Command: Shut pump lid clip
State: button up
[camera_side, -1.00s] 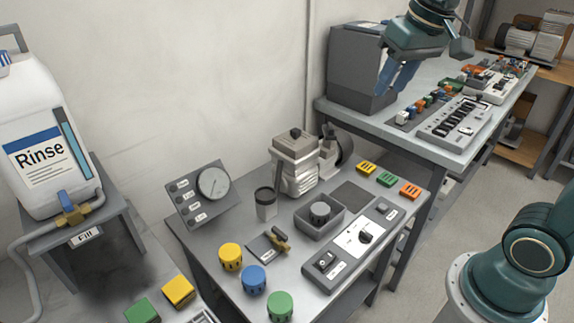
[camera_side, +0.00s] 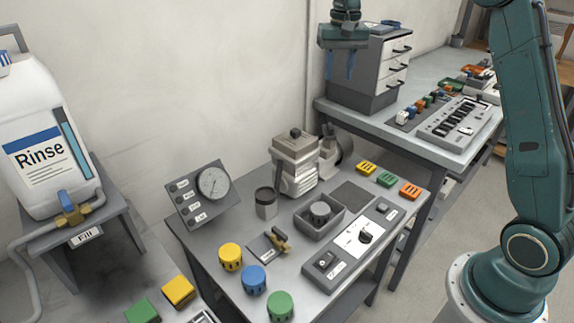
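The pump (camera_side: 300,180) stands at the back of the near grey bench, with ribbed metal sides. Its pale lid (camera_side: 294,147) sits on top, with a dark knob. A narrow dark strip (camera_side: 278,176) runs down the left side of the pump; it may be the clip, but it is too small to tell whether it is open or shut. My gripper (camera_side: 341,67) hangs well above the pump and to its right, in front of the drawer cabinet. Its two blue fingers point down, apart, with nothing visible between them.
A gauge panel (camera_side: 203,193) and a grey cup (camera_side: 266,203) stand left of the pump. A grey tray (camera_side: 309,231) and a switch panel (camera_side: 347,252) lie in front. The drawer cabinet (camera_side: 388,70) stands on the far bench. Open air lies between gripper and pump.

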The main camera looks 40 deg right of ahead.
aim_at(331, 126)
jog(key=shift+m+g, duration=0.3)
jog(key=shift+m, duration=0.1)
jog(key=w+d+f, duration=0.2)
jog(key=f, duration=0.1)
jog(key=shift+w+d, duration=0.2)
jog(key=shift+w, duration=0.15)
jog(key=shift+f, duration=0.15)
notch_tip(331, 126, down, 14)
jog(key=shift+r, duration=0.2)
grip_shut()
